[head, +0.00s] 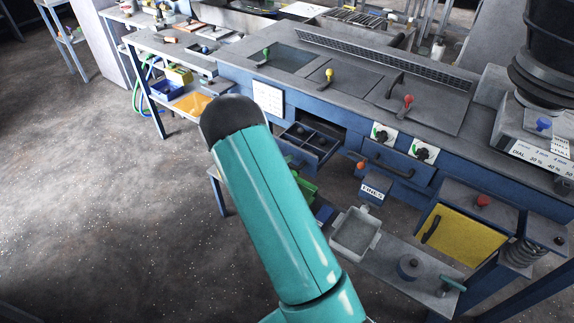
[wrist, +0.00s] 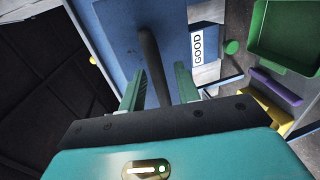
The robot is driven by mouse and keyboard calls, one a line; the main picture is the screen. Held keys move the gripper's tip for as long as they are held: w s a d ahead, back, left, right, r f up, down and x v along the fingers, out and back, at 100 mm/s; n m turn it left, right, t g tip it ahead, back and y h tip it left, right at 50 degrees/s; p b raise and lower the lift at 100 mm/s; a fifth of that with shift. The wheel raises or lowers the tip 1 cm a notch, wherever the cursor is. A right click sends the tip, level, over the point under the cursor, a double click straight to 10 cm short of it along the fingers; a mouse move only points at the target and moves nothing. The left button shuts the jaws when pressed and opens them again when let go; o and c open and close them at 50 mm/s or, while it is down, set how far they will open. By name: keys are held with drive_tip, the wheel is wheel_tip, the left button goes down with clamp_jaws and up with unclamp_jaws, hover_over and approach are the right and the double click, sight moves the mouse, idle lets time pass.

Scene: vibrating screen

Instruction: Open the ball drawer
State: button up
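In the head view, a blue drawer (head: 312,143) stands partly out of the machine's front, with small dark round things in it. Its left side is near my arm, which hides part of the area. In the wrist view, a dark bar handle (wrist: 150,50) stands out from a blue panel (wrist: 118,30), which looks like this drawer's front. My gripper (wrist: 160,76) has its two green fingers apart, one on each side of the handle, with a visible gap to the right finger. Contact with the left finger cannot be told. My gripper is hidden in the head view.
A shut blue drawer (head: 385,168) with a dark handle is to the right. A GOOD label (wrist: 198,45) and a green bin (wrist: 285,40) are close by on the right. A grey tray (head: 356,234) and a yellow door (head: 464,240) stand lower. The floor at left is clear.

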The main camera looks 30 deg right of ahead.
drive_tip(key=v, duration=1.3)
drive_tip(key=shift+a, duration=0.25)
drive_tip(key=shift+r, duration=0.1)
drive_tip(key=s+r+m+g+y, duration=0.4)
drive_tip(key=s+r+m+g, duration=0.15)
drive_tip(key=s+r, duration=0.7)
drive_tip(key=s+a+r+t+y, duration=0.2)
drive_tip(key=s+a+r+y, duration=0.2)
drive_tip(key=a+r+y, duration=0.1)
drive_tip(key=s+a+r+n+t+y, duration=0.1)
drive_tip(key=s+a+r+t+y, duration=0.2)
drive_tip(key=s+a+r+y, duration=0.2)
drive_tip(key=a+r, duration=0.3)
drive_tip(key=r, duration=0.2)
drive_tip(key=shift+s+a+t+y, duration=0.2)
drive_tip(key=shift+a+t+y, duration=0.1)
drive_tip(key=shift+t, duration=0.05)
drive_tip(key=shift+d+n, duration=0.1)
drive_tip(key=shift+n, duration=0.15)
